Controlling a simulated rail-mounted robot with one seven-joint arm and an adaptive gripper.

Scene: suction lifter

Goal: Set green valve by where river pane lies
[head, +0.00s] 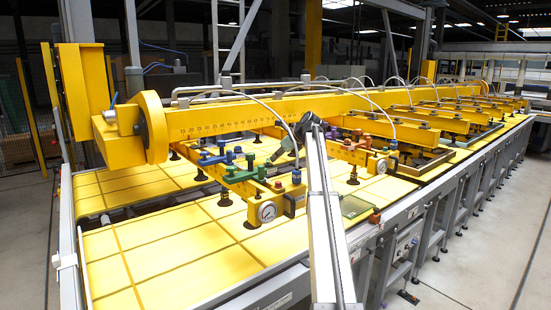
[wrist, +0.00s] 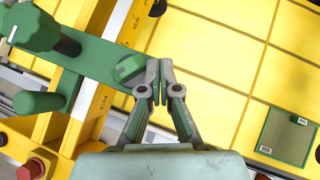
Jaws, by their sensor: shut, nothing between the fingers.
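In the wrist view a green valve assembly (wrist: 85,85) spans a yellow beam; it has a green plate, a dark green knob at upper left and a small green lever (wrist: 128,68) with a pale line. My gripper (wrist: 157,92) is shut and empty, its fingertips just right of the small lever; I cannot tell if they touch.
Blue valve parts (head: 212,160), red-brown ones (head: 280,186) and a pressure gauge (head: 267,212) crowd the near crossbeam. The long yellow main beam (head: 240,115) with hoses runs above the bed. The near-left yellow bed (head: 170,255) is clear.

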